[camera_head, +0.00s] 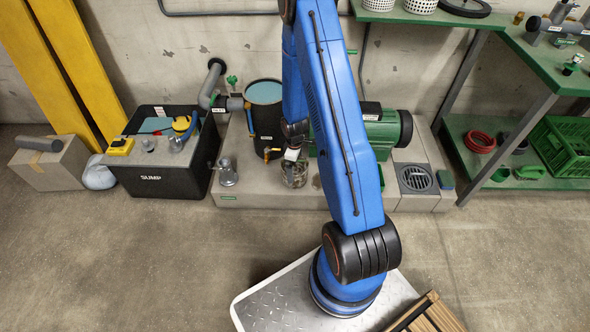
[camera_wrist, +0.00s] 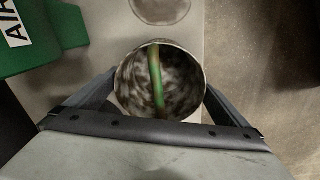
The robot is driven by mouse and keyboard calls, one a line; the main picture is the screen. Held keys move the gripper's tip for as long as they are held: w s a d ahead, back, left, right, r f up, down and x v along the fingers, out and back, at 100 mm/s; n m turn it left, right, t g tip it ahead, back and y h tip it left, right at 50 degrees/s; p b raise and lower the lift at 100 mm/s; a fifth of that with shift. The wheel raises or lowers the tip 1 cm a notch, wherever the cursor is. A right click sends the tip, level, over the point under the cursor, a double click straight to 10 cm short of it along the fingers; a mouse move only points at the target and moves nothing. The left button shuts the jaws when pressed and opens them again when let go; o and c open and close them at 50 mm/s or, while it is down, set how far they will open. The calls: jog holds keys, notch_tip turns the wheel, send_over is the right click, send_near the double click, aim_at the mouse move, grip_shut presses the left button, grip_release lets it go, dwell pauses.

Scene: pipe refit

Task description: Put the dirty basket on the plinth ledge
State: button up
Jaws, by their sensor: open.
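The dirty basket (camera_head: 294,176) stands upright on the grey plinth ledge (camera_head: 262,198), left of the green pump (camera_head: 385,132). In the wrist view the basket (camera_wrist: 132,95) is a round metal cup with a mottled brown and grey inside. A green bar with brownish ends crosses its mouth. My gripper (camera_head: 293,156) is right over the basket and points down. In the wrist view the open fingers of my gripper (camera_wrist: 160,84) lie on either side of the basket. I cannot tell whether they touch it.
A pale round patch (camera_wrist: 160,9) shows on the ledge beyond the basket. A clear glass vessel (camera_head: 228,174) and a black bucket (camera_head: 263,120) stand to the left. The black sump box (camera_head: 160,178) is farther left. A drain grate (camera_head: 416,179) is at right. Open floor lies in front.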

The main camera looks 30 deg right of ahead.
jog(key=r, duration=1.1)
jog(key=shift+s+a, duration=0.1)
jog(key=shift+a, duration=0.1)
jog(key=s+a+r+m+t, duration=0.1)
jog(key=s+a+r, duration=0.2)
jog(key=r, duration=0.6)
jog(key=s+a+r+m, duration=0.2)
jog(key=a+r, duration=0.1)
jog(key=r, duration=0.7)
jog(key=s+a+r+m+t, duration=0.1)
jog(key=s+a+r, duration=0.15)
jog(key=r, duration=0.65)
jog(key=s+a+r+m+t, duration=0.1)
jog(key=s+a+r, duration=0.1)
jog(key=s+r, duration=0.2)
jog(key=s+a+r+m, duration=0.1)
jog(key=s+r, duration=0.4)
jog(key=s, duration=0.6)
jog(key=s+a+r+m+t, duration=0.1)
jog(key=s+a+r+m, duration=0.1)
jog(key=s, duration=0.5)
notch_tip(320, 180, up, 3)
jog(key=shift+s+a+f+t, duration=0.2)
jog(key=shift+s+a+t, duration=0.15)
jog(key=shift+a, duration=0.55)
